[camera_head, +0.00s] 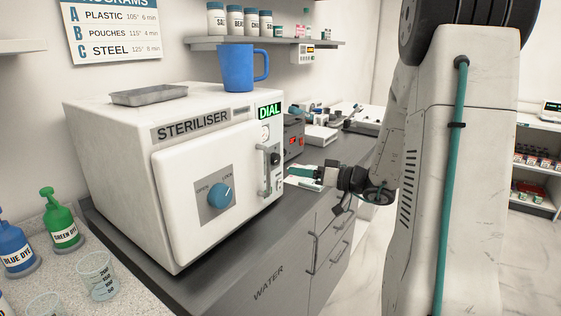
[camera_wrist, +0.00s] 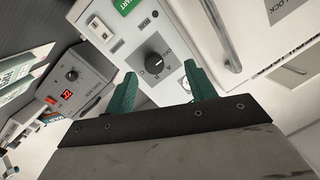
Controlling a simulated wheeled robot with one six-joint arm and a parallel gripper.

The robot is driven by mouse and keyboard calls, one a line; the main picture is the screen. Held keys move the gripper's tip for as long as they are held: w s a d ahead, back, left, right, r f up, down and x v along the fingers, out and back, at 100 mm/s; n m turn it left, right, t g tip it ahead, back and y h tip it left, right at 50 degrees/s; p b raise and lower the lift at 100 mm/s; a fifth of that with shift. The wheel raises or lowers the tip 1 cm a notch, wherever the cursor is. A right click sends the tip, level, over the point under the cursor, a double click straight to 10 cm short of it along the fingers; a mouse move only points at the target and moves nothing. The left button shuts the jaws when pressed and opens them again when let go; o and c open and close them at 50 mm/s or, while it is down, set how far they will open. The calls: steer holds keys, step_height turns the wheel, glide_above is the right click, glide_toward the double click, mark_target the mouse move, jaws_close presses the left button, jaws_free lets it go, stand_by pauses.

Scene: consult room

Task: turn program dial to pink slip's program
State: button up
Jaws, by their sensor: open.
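The white steriliser (camera_head: 120,170) stands on the grey counter, its green display reading DIAL (camera_head: 269,111). The black program dial (camera_head: 275,158) is on its right-hand control strip. In the wrist view the dial (camera_wrist: 157,64) shows a pale pointer line, with small letters and OFF around it; the exact setting is hard to read. My gripper (camera_head: 298,173) has teal fingers and is in front of the control strip. In the wrist view my gripper (camera_wrist: 162,77) is open, its fingers apart on either side of the dial, with no clear contact. I cannot make out a pink slip for certain.
A wall chart (camera_head: 112,28) lists A plastic, B pouches, C steel. A blue mug (camera_head: 238,69) and metal tray (camera_head: 149,95) are on the steriliser. Its door handle (camera_head: 265,170) is close to my gripper. A grey device with red display (camera_wrist: 72,85) stands beside the steriliser.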

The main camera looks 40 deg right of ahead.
mark_target(278, 159)
steer(key=w, duration=0.2)
steer(key=w+a+n, duration=0.1)
steer(key=w, duration=0.2)
steer(key=w+r+n+t+h, duration=0.1)
steer(key=w, duration=0.2)
steer(key=shift+a, duration=0.2)
steer(key=c, duration=1)
